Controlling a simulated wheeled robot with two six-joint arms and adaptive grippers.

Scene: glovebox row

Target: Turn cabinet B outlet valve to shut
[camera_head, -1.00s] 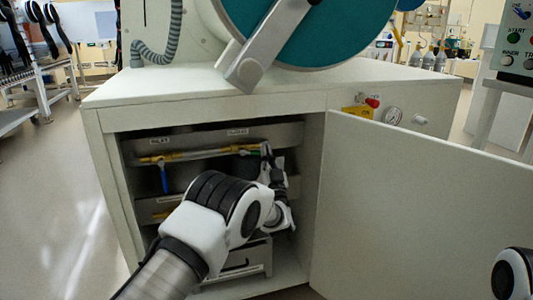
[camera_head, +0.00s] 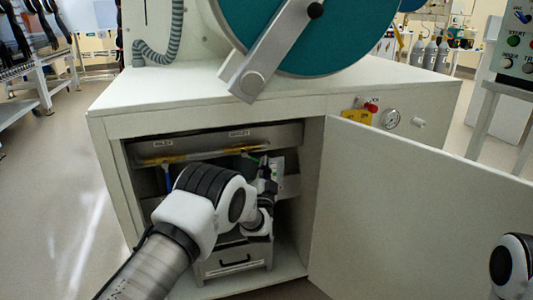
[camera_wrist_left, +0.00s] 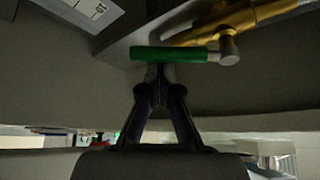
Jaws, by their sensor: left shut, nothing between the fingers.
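The outlet valve has a green lever handle (camera_wrist_left: 175,54) beside a brass pipe fitting (camera_wrist_left: 225,25) in the left wrist view. The handle lies roughly crosswise in that picture, at a slight angle to the pipe. My left gripper (camera_wrist_left: 160,78) is shut and empty, its fingertips right at the handle's lower edge; I cannot tell if they touch. In the head view my left arm reaches into the open cabinet and largely hides the valve below the outlet label (camera_head: 239,133). The inlet valve's blue handle (camera_head: 167,180) hangs down. My right gripper is out of view.
The open cabinet door (camera_head: 420,215) stands to the right of the opening. A drawer unit (camera_head: 232,264) sits low inside. Pipe (camera_head: 165,160) runs under the cabinet's top panel.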

